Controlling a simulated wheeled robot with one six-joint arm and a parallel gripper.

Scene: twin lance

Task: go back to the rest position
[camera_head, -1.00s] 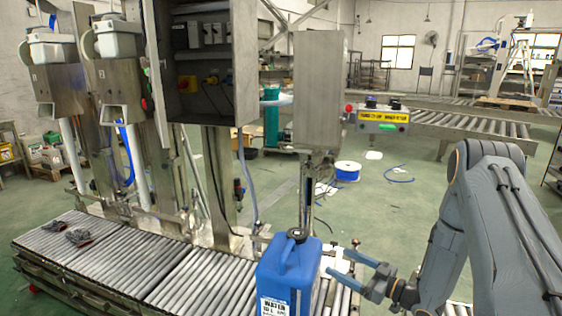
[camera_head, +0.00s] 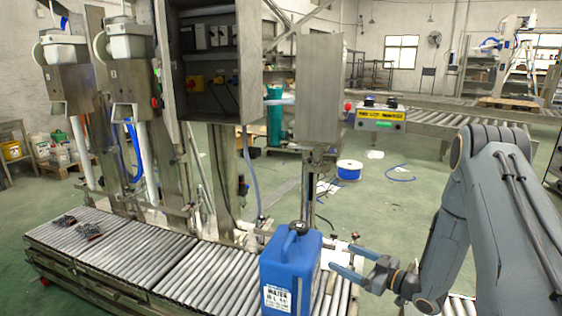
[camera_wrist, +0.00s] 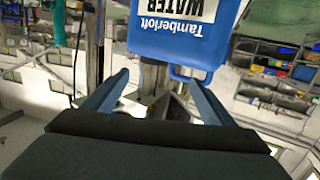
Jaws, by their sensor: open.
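My gripper (camera_head: 352,266) is open and empty at the right of the blue water canister in the head view, with its fingers pointing left toward it. The blue canister (camera_head: 300,262) stands upright on the roller conveyor, with a dark cap and a white label reading "WATER". In the wrist view the canister (camera_wrist: 240,35) appears upside down at the top, beyond the two blue fingers of my gripper (camera_wrist: 158,95). Nothing is between the fingers. I cannot tell the exact gap between fingertips and canister.
The roller conveyor (camera_head: 190,275) runs along the front left, with two dark small items on it. A filling machine with a grey cabinet (camera_head: 318,90) stands behind it. A yellow-labelled control box (camera_head: 382,118) is at centre right. Green floor (camera_head: 400,215) is open behind my arm.

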